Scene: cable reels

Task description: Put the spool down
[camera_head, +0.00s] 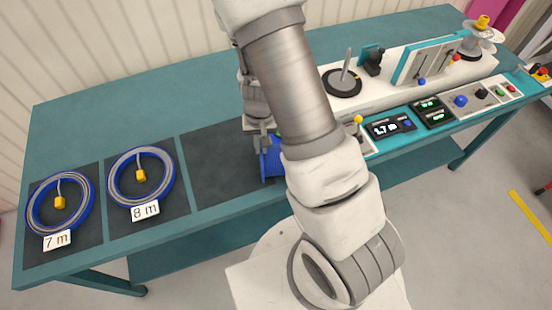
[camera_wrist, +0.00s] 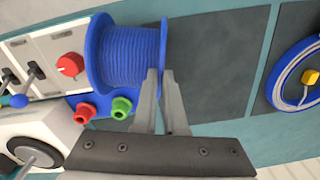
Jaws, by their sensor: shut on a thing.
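The blue spool (camera_head: 269,160) is in my gripper in the head view, mostly hidden behind my arm. In the wrist view the spool (camera_wrist: 130,55) shows its blue wound body and two flanges. My gripper (camera_wrist: 163,75) is shut on the spool's flange on the right of that view. In the head view my gripper (camera_head: 264,140) is above the dark mats near the machine. I cannot tell whether the spool touches the surface below it.
Two blue cable reels lie on dark mats, labelled 7 m (camera_head: 60,203) and 8 m (camera_head: 141,177). An empty dark mat (camera_head: 217,160) lies right of them on the teal table (camera_head: 130,95). The machine with its displays (camera_head: 391,128) and levers stands on the right.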

